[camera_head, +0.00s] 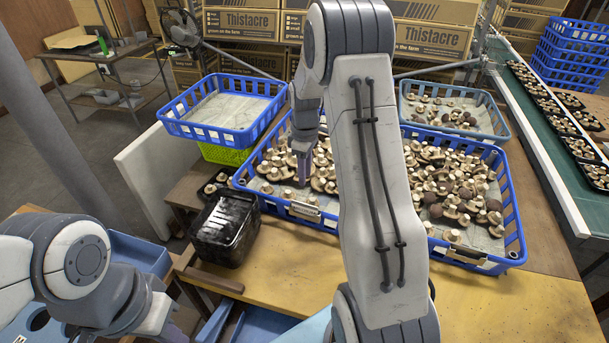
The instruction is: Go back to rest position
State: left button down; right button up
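My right arm rises through the middle of the view and bends forward. Its gripper (303,168) points down into the left part of a large blue crate (518,222) full of brown and white mushrooms (455,190). Its fingertips are low among the mushrooms; I cannot tell whether they are apart or hold one. My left arm is folded at the lower left. Its gripper (174,333) shows only in part at the bottom edge, away from the crate, and its fingers cannot be made out.
A stack of black trays (225,228) stands left of the crate on the wooden table (500,310). An empty blue crate (222,108) sits on a green one (222,155) behind. Another mushroom crate (408,108) is at the back. A conveyor (535,128) carries filled trays at right.

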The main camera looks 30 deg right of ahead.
jog(key=s+a+r, duration=0.3)
jog(key=a, duration=0.4)
jog(key=s+a+r, duration=0.3)
jog(key=a, duration=0.5)
jog(key=s+a+r, duration=0.3)
jog(key=s+a, duration=0.1)
jog(key=a, duration=0.3)
jog(key=s+a, duration=0.3)
jog(key=s, duration=0.6)
jog(key=s+a+r+y, duration=0.1)
jog(key=s+a, duration=0.3)
jog(key=s, duration=0.5)
jog(key=shift+s+a, duration=0.15)
